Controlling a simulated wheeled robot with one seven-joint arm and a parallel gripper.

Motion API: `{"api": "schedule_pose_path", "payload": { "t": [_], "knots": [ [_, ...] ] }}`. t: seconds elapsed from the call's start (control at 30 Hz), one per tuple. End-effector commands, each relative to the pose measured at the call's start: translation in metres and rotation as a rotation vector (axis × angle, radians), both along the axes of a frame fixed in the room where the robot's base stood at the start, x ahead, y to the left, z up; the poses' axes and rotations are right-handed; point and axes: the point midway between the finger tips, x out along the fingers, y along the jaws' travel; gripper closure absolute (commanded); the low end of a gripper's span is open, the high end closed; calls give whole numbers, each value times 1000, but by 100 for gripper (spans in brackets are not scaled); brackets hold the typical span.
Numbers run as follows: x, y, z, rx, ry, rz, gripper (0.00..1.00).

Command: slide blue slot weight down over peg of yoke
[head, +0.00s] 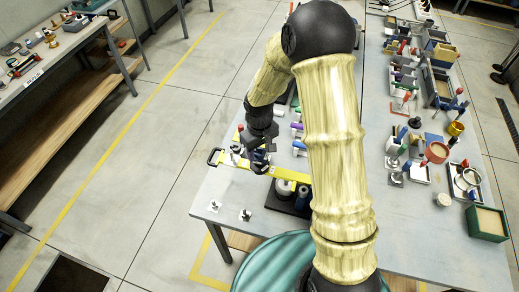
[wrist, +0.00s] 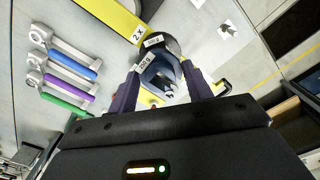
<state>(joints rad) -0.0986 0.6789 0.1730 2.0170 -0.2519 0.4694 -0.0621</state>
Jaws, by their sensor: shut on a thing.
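The dark blue slot weight (wrist: 160,76), labelled 250 g, sits between the fingers of my gripper (wrist: 166,84). My gripper (head: 260,146) is shut on it, above the left part of the yellow yoke (head: 289,175). In the wrist view the yoke (wrist: 118,18) is a yellow bar marked 2 X. A black weight (wrist: 172,44), its label partly covered, shows just beyond the blue one, at the yoke. The peg is hidden behind the weights and my gripper. I cannot tell whether the blue weight's slot is around it.
Tools with blue, purple and green handles (wrist: 66,86) lie beside the yoke on the bench. White and dark cylinders stand on a black base (head: 284,196) by the yoke. A green box (head: 487,222) stands far right.

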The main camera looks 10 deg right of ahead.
Motion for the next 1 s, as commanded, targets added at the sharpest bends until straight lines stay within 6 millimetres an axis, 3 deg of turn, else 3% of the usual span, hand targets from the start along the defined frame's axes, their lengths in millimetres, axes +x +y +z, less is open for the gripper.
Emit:
{"api": "schedule_pose_path", "payload": {
  "t": [1.0],
  "knots": [
    [0,0,-21,0,0,0,80]
  ]
}}
